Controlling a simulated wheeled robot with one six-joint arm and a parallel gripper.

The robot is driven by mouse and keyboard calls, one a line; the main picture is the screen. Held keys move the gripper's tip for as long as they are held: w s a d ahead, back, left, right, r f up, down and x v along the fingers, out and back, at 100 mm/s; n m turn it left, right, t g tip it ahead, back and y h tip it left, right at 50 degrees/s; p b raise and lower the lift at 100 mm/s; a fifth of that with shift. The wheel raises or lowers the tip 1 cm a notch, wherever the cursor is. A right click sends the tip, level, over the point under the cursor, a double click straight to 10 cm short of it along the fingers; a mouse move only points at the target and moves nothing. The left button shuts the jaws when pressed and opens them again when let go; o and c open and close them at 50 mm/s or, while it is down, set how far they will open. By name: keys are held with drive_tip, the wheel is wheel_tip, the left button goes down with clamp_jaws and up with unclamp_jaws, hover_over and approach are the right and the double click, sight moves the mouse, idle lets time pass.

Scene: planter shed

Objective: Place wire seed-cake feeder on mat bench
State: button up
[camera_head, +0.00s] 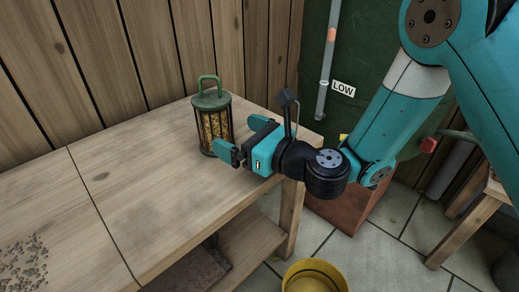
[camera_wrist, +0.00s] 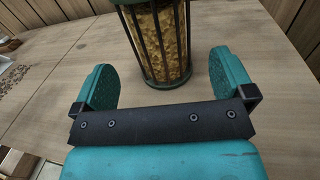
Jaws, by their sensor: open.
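The wire seed-cake feeder (camera_head: 213,124) stands upright on the wooden bench (camera_head: 120,205), near its right end. It has a green lid with a loop handle, dark bars and a yellow-brown filling. In the wrist view the feeder (camera_wrist: 158,40) stands just ahead of my gripper, its top cut off by the frame. My gripper (camera_head: 236,147) is open and empty, to the right of the feeder and low over the bench. In the wrist view its two teal fingers (camera_wrist: 162,83) are spread wide, with the feeder's base beyond and roughly between them. No mat is clearly visible.
Scattered seeds or grit (camera_head: 22,262) lie on the bench's left part. A plank wall (camera_head: 100,75) runs behind the bench. A dark green tank (camera_head: 375,60) with a "LOW" label stands behind my arm. A yellow bucket (camera_head: 314,278) is on the floor. The bench's middle is clear.

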drive_tip(key=b+v, duration=0.1)
drive_tip(key=b, duration=0.1)
drive_tip(key=b+v, duration=0.1)
drive_tip(key=v, duration=0.1)
drive_tip(key=shift+s+d+f+b, duration=0.15)
drive_tip(key=shift+d+f+b, duration=0.1)
drive_tip(key=shift+f+b, duration=0.15)
drive_tip(key=shift+s+d+r+b, duration=0.35)
drive_tip(key=shift+s+d+b, duration=0.15)
drive_tip(key=shift+d, duration=0.2)
